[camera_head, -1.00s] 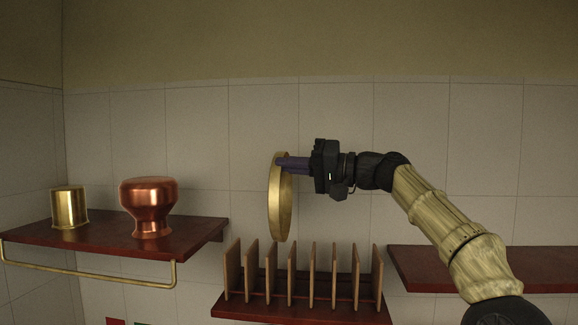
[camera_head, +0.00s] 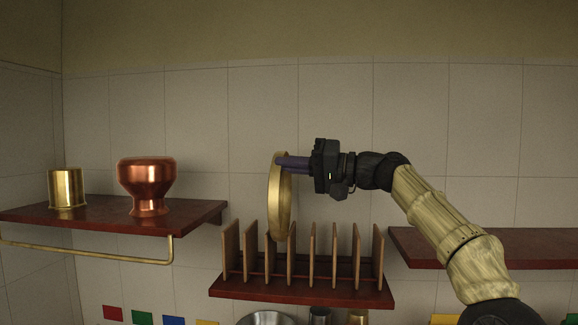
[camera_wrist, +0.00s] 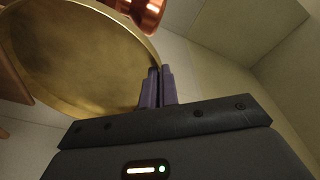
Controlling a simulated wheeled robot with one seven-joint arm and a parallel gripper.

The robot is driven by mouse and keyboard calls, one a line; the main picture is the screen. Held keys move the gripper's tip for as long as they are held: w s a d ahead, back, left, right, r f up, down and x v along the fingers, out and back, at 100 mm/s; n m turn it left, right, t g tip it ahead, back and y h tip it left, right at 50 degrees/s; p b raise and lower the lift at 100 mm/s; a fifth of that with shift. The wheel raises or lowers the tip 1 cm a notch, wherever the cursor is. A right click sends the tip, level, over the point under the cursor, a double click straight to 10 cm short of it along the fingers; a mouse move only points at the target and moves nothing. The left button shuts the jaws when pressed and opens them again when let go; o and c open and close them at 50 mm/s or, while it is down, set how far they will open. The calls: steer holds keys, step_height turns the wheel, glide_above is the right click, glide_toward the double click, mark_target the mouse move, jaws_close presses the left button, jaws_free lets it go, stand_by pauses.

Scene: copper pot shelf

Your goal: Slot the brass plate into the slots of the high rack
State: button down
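The brass plate (camera_head: 279,205) is a round, shallow disc with a rim, held upright and seen nearly edge-on in the head view. My gripper (camera_head: 284,162) is shut on its upper rim from the right. In the wrist view the plate (camera_wrist: 75,55) fills the upper left, and the purple fingers (camera_wrist: 156,88) are closed at its rim. The high rack (camera_head: 300,291) is a dark red shelf with several upright wooden dividers.
A left shelf (camera_head: 100,219) with a brass rail (camera_head: 85,256) holds a brass cup (camera_head: 67,188) and a copper pot (camera_head: 147,184). A right shelf (camera_head: 480,246) looks empty. Coloured squares and a round metal dish (camera_head: 266,318) show below. The wall above is clear.

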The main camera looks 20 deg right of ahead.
step_height(320, 180, down, 8)
steer(key=b, duration=0.7)
steer(key=shift+r, duration=0.25)
stand_by(0.4)
steer(key=c, duration=1.6)
jaws_free()
steer(key=shift+w, duration=0.15)
steer(key=shift+c, duration=0.4)
steer(key=shift+s, duration=0.2)
steer(key=shift+d, duration=0.1)
